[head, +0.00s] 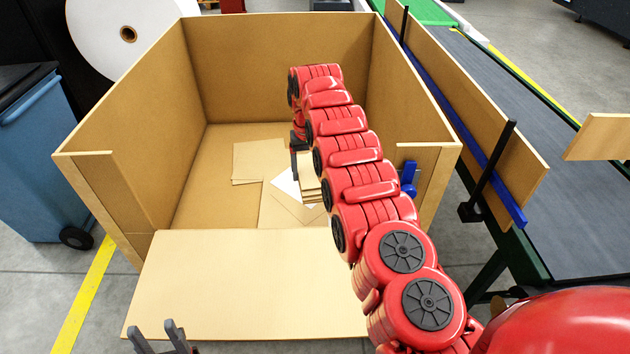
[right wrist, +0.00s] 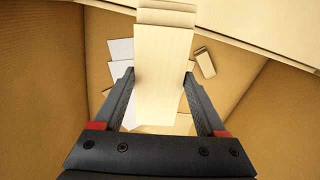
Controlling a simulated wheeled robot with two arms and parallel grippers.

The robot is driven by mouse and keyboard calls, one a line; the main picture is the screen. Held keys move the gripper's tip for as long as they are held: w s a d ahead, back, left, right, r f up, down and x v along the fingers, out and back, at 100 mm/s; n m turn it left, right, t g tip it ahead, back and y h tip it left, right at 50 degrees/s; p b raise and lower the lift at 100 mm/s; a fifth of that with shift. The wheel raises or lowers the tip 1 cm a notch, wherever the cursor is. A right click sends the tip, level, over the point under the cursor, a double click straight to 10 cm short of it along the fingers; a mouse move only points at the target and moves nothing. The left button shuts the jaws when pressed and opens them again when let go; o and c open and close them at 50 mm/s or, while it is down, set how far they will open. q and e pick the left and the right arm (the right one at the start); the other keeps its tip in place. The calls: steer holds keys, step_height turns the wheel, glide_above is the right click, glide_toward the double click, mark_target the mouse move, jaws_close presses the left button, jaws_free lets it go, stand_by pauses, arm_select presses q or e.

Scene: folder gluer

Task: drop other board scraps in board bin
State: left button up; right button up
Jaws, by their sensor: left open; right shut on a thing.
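The board bin (head: 150,115) is a large open box of tan board with its front panel (head: 250,285) folded down low. My right arm reaches into it, and my right gripper (head: 298,150) is shut on a stack of pale board scraps (head: 311,182). In the right wrist view the stack (right wrist: 163,75) sits between the fingers (right wrist: 160,85), above the bin floor. Flat tan scraps (head: 260,160) and a white sheet (head: 286,184) lie on the floor of the bin. A small pale piece (right wrist: 205,62) lies there too. My left gripper (head: 160,338) is open and empty at the lower left.
A blue wheeled bin (head: 40,160) and a white roll (head: 130,35) stand left of the bin. A dark conveyor (head: 560,215) with a blue rail and an upright board (head: 470,110) runs along the right. A blue clamp-like part (head: 408,178) sits on the bin's right wall.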

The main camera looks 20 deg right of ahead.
steer(key=shift+s+d+f, duration=0.1)
stand_by(0.3)
steer(key=shift+f, duration=0.1)
steer(key=shift+w, duration=0.2)
steer(key=shift+s+f, duration=0.1)
steer(key=shift+s, duration=0.05)
steer(key=shift+d+f+p, duration=0.1)
steer(key=shift+p, duration=0.25)
steer(key=shift+f+m, duration=0.2)
steer(key=shift+m, duration=0.1)
stand_by(0.3)
steer(key=shift+f, duration=0.15)
stand_by(0.3)
steer(key=shift+d, duration=0.15)
